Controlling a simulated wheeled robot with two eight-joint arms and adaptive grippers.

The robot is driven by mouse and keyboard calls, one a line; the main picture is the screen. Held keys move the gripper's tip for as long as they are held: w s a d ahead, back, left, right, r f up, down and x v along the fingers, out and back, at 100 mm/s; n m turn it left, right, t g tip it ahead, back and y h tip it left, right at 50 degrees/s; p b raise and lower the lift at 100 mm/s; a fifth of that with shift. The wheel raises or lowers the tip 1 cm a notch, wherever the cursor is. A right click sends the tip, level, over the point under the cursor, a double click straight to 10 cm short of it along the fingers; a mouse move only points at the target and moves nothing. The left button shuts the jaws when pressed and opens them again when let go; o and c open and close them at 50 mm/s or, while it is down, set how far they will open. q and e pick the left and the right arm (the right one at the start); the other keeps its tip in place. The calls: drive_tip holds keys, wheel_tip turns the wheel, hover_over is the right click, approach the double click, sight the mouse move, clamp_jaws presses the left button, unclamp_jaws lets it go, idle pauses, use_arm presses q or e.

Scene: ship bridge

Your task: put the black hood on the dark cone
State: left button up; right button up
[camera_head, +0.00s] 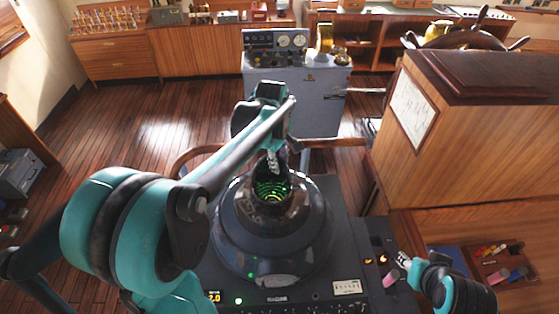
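The dark cone (233,222) is a broad, glossy, rounded housing on the console in the middle. The black hood (260,201) is at the cone's top, with green rings glowing inside its opening. I cannot tell whether it is fully seated or slightly above the cone. My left gripper (272,163) comes over from the left and points down at the hood's far rim. Its fingers look closed on that rim, though the contact is dark and partly hidden. My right gripper (400,266) is low on the right, beside the console; its finger gap is unclear.
The console (347,288) carries lit buttons and a pink knob (391,278) near my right gripper. A wooden cabinet (475,150) stands close on the right. A tray (500,264) of coloured items lies below it. A wooden rail curves behind the cone.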

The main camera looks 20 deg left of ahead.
use_arm(q)
drive_tip(key=shift+r, duration=0.3)
wheel_tip(320, 180, up, 12)
drive_tip(key=s+b, duration=0.1)
drive_tip(key=shift+s+a+f, duration=0.15)
drive_tip(key=shift+s+f, duration=0.05)
drive_tip(key=shift+s, duration=0.1)
